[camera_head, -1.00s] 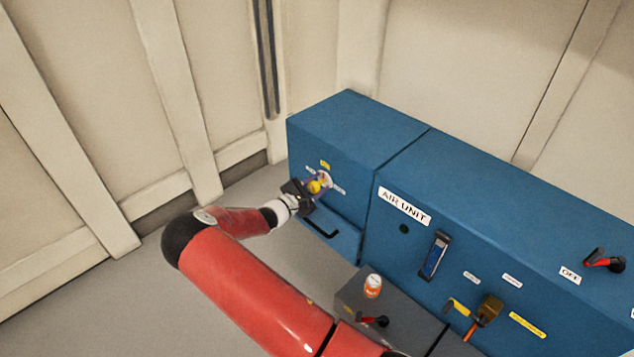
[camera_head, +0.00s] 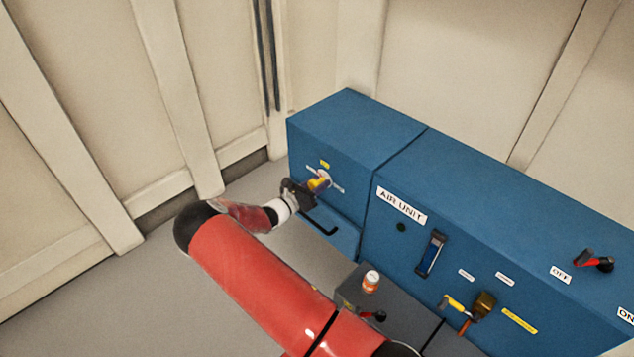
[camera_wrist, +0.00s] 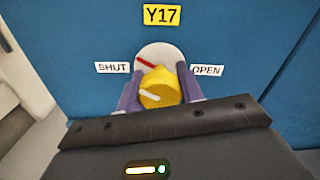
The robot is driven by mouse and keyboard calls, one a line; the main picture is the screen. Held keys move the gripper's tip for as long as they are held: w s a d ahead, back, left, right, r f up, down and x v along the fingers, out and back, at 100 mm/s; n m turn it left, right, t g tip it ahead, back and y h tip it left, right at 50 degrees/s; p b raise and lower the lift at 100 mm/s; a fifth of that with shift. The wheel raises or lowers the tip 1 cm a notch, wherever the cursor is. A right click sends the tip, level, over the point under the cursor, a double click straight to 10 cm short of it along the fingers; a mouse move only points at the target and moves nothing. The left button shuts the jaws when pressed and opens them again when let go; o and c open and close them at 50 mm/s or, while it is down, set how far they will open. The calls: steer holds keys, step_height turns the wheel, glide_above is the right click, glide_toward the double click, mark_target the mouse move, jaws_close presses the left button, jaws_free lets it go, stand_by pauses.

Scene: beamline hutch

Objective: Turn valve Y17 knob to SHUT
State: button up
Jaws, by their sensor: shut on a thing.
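The yellow Y17 valve knob (camera_wrist: 160,88) sits on a pale round plate (camera_wrist: 158,53) on the blue panel. My gripper (camera_wrist: 159,86) is shut on the knob, with one purple finger on its left and one on its right. A white line on the knob's face slants up to the left. A red mark on the plate slants up to the left above the knob. The SHUT label (camera_wrist: 113,67) is left of the plate, and the OPEN label (camera_wrist: 207,70) is right. In the head view my gripper (camera_head: 317,185) partly covers the knob.
A black handle (camera_head: 320,226) is below the valve. The AIR UNIT cabinet (camera_head: 480,215) with levers stands to the right. Floor at the left is clear.

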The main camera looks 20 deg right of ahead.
mark_target(311, 188)
steer(key=n+p, duration=0.1)
steer(key=n, duration=0.4)
steer(key=shift+n, duration=0.4)
stand_by(0.4)
steer(key=o, duration=1)
steer(key=v, duration=0.8)
